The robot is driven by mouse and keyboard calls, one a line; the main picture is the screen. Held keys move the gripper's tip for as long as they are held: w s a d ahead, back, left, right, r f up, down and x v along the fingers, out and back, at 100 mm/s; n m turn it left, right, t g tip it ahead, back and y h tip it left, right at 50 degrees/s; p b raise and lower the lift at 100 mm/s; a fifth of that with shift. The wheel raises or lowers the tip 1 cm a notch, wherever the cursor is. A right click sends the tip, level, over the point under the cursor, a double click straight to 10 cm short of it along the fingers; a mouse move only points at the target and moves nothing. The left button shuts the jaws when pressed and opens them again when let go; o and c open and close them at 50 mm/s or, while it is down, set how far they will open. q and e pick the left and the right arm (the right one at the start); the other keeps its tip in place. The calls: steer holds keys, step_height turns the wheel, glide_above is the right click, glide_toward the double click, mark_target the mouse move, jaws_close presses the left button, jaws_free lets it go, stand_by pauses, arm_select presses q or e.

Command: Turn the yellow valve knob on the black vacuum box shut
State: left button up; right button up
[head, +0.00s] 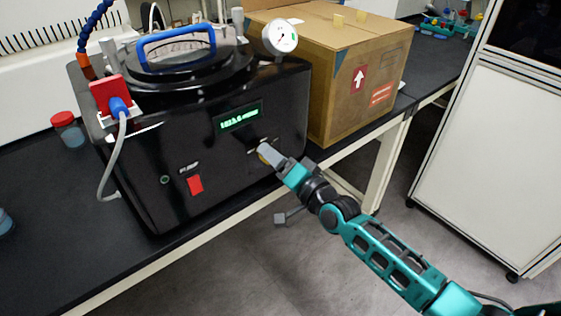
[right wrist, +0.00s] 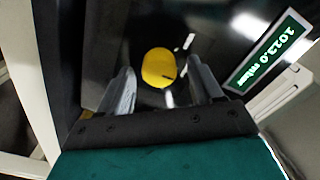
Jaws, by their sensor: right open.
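The black vacuum box (head: 135,165) stands on the dark bench. Its green display (head: 240,118) is lit, and the display also shows in the right wrist view (right wrist: 268,50). The yellow valve knob (right wrist: 159,68) is on the box's front face, mostly hidden behind my right gripper (head: 268,156) in the head view. In the right wrist view my right gripper (right wrist: 160,90) is open, with one finger on each side of the knob and a visible gap to each. I cannot tell how deep the fingertips reach. My left gripper is not in view.
A cardboard box (head: 340,75) stands to the right of the black box. A red switch (head: 195,185) is on the front face, left of the knob. A red-capped jar (head: 68,128) stands at the left. The floor in front of the bench is mostly clear.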

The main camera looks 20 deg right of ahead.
steer(key=v, duration=1.3)
steer(key=shift+a, duration=0.1)
steer(key=s+a+f+n+g+h, duration=0.3)
steer(key=s+f+n+g, duration=0.3)
steer(key=f, duration=0.9)
steer(key=s+n, duration=0.3)
steer(key=s, duration=0.2)
steer(key=shift+s+n+h, duration=0.2)
steer(key=shift+n+h, duration=0.1)
steer(key=shift+h, duration=0.1)
steer(key=shift+f, duration=0.15)
